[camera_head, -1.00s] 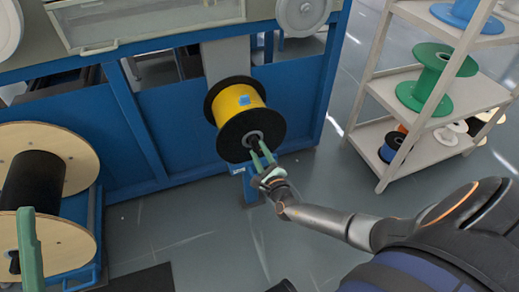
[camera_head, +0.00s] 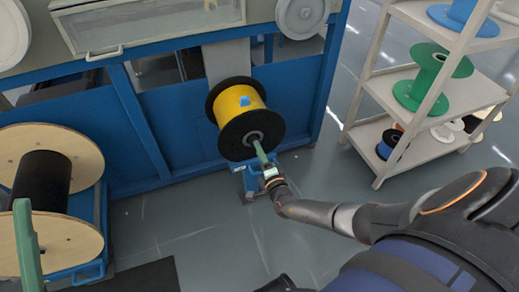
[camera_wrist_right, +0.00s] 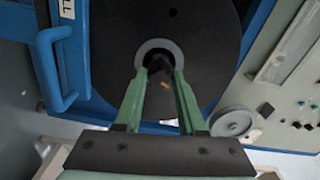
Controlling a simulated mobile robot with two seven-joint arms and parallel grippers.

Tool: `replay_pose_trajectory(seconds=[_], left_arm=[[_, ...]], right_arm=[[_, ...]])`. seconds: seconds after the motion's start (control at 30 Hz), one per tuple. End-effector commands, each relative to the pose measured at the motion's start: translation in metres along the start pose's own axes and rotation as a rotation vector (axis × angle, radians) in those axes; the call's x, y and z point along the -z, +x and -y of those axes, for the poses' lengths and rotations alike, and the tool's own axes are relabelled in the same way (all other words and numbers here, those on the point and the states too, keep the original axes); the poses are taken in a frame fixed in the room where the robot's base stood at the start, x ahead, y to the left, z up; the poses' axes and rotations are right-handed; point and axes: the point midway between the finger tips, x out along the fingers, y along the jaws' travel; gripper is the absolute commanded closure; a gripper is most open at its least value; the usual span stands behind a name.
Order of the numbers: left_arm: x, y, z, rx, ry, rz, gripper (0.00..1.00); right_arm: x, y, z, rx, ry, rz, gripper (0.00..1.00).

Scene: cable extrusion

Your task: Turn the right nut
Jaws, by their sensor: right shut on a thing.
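A spool with yellow winding (camera_head: 238,101) and black flanges (camera_head: 239,139) sits on the blue machine. At its near flange's centre is a grey ring (camera_wrist_right: 148,46) around the dark right nut (camera_wrist_right: 162,63). My right gripper (camera_head: 258,147) reaches this hub from the lower right. In the wrist view its green fingers (camera_wrist_right: 160,72) are on either side of the nut, shut on it; the nut is partly hidden between them. One green finger of my left gripper (camera_head: 25,245) stands at the left edge of the head view; its opening cannot be told.
A large wooden-flanged reel (camera_head: 85,152) with black winding stands at the left. A shelf rack (camera_head: 420,152) with green and blue spools stands at the right.

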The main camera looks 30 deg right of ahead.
Motion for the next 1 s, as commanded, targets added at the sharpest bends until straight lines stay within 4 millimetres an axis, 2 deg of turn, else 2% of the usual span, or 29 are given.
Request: replay_pose_trajectory(seconds=[0.2, 0.5, 1.0], left_arm=[[0.0055, 0.0055, 0.0031, 0.002, 0.008, 0.0, 0.5], [0.0091, 0.0086, 0.0051, 0.003, 0.018, 0.001, 0.5], [0.0112, 0.0106, 0.0071, 0.009, 0.023, -0.002, 0.5]], right_arm=[[0.0008, 0.0001, 0.0013, -0.001, -0.192, -0.001, 1.0], [0.0008, -0.0001, 0.0008, 0.0, -0.387, -0.001, 1.0], [0.0008, 0.0, 0.0, 0.0, -0.487, -0.001, 1.0]])
